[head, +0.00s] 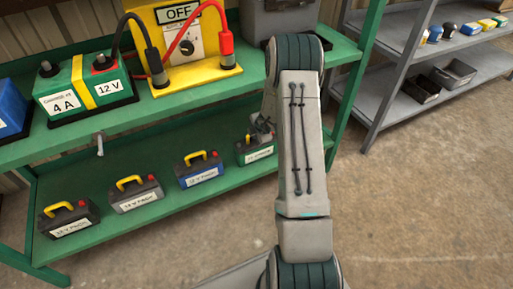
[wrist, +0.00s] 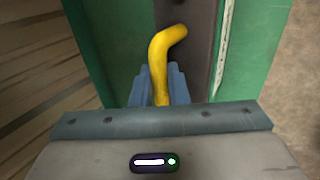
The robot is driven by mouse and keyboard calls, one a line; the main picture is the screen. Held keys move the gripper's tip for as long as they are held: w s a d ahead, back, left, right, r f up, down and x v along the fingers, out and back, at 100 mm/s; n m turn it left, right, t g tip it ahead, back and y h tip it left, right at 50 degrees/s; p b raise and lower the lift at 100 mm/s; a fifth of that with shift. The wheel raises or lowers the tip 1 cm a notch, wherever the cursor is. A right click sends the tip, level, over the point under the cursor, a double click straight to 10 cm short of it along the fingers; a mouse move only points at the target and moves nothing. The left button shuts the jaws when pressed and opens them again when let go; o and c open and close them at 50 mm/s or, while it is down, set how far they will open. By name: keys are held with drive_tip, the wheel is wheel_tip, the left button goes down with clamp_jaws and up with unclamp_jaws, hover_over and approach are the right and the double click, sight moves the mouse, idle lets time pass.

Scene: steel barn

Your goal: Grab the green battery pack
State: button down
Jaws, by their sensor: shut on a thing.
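The green battery pack (head: 258,155) stands on the lower green shelf at the right end of a row of packs in the head view. My gripper (head: 263,126) is over it and hides part of its top. In the wrist view my gripper's blue fingers (wrist: 161,90) are shut on the pack's yellow handle (wrist: 165,44), one on each side. I cannot tell whether the pack is lifted off the shelf.
A blue pack (head: 199,170), a grey pack (head: 136,195) and a dark pack (head: 70,218) stand to the left. A grey rack (head: 400,75) stands at right.

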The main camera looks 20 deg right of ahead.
idle(0.4)
drive_tip(key=shift+w+r, duration=0.2)
drive_tip(key=shift+r, duration=0.1)
